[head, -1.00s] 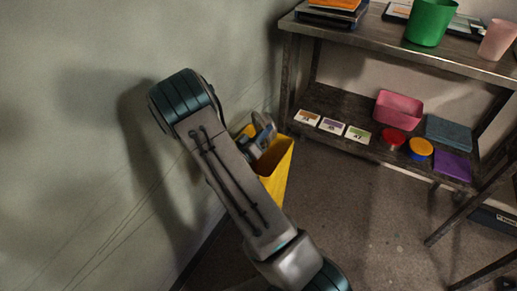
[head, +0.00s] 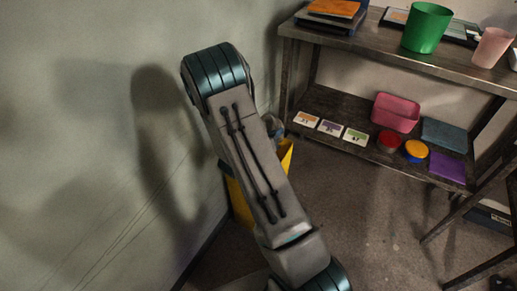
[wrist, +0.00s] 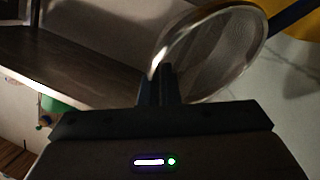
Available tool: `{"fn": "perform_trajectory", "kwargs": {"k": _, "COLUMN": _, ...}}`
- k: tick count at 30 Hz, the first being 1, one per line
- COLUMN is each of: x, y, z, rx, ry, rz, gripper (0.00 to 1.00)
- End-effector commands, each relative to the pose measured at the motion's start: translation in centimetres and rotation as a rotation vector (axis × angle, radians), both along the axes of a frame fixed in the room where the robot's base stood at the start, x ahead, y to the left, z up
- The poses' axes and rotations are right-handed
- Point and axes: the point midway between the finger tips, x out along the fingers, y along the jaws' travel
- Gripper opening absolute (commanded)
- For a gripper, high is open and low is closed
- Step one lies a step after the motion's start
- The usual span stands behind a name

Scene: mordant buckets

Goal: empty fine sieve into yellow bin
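The fine sieve (wrist: 212,42) shows in the wrist view as a shiny metal rim with grey mesh, tilted. Its dark blue handle (wrist: 291,16) runs to the upper right. My gripper (wrist: 158,84) has its fingers close together on the near edge of the rim. I cannot see what the sieve holds. The yellow bin (head: 240,202) stands on the floor by the wall in the head view, largely covered by my arm. Yellow also shows at the top right of the wrist view. My gripper is hidden behind my arm in the head view.
A two-level shelf bench (head: 380,48) stands right of the bin. It bears a green cup (head: 427,28) and a pink cup (head: 491,47) on top. A pink tub (head: 396,112) and cards lie below. The wall is close on the left; floor right of the bin is clear.

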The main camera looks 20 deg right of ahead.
Motion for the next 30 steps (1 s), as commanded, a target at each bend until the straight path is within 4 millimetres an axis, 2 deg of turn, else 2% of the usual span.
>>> {"fn": "perform_trajectory", "kwargs": {"k": 3, "x": 0.0, "y": -1.4, "z": 0.4, "rx": 0.073, "ry": 0.000, "rz": -0.004, "gripper": 0.00}}
{"fn": "perform_trajectory", "kwargs": {"k": 24, "x": 0.0, "y": -2.5, "z": 7.6, "rx": 0.217, "ry": 0.001, "rz": -0.001, "gripper": 0.00}}
{"fn": "perform_trajectory", "kwargs": {"k": 30, "x": 0.0, "y": -3.7, "z": 6.3, "rx": 0.366, "ry": 0.001, "rz": -0.003, "gripper": 0.00}}
